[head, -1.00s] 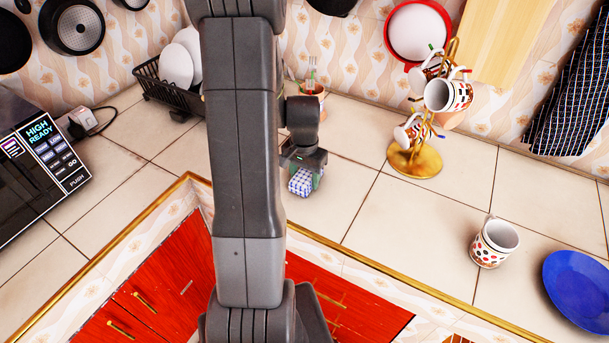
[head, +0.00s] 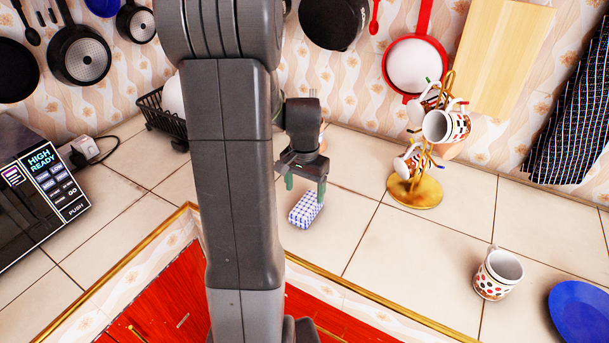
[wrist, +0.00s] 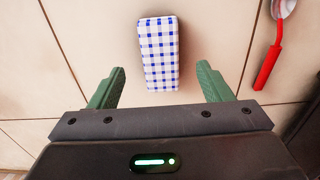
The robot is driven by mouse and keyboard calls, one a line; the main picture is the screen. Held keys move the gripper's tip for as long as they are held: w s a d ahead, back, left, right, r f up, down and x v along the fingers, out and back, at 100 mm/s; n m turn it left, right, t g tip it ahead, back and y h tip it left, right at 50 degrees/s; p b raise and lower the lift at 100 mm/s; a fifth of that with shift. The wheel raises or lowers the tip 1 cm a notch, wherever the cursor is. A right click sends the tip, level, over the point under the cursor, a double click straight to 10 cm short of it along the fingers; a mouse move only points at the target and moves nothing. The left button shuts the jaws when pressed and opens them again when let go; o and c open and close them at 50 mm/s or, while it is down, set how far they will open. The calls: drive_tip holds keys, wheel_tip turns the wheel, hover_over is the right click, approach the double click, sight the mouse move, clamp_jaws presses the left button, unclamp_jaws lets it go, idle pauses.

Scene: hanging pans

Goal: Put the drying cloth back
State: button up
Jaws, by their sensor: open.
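The drying cloth, a folded blue-and-white checked block (head: 306,209), lies on the tiled counter in the head view, below my gripper (head: 305,188). My gripper is open and empty above it, its green fingers apart and pointing down. In the wrist view the cloth (wrist: 159,53) lies beyond the fingertips, roughly in line with the gap between them. My gripper (wrist: 162,82) touches nothing that I can see there.
A gold mug stand (head: 415,190) with several mugs stands right of the cloth. A spotted mug (head: 496,276) and blue plate (head: 580,312) are farther right. A dark dish rack (head: 160,122) is at back left. A dark checked cloth (head: 572,110) hangs at right. A red-handled utensil (wrist: 268,62) shows at right.

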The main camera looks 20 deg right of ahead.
sight(304, 207)
drive_tip(key=shift+r, duration=2.35)
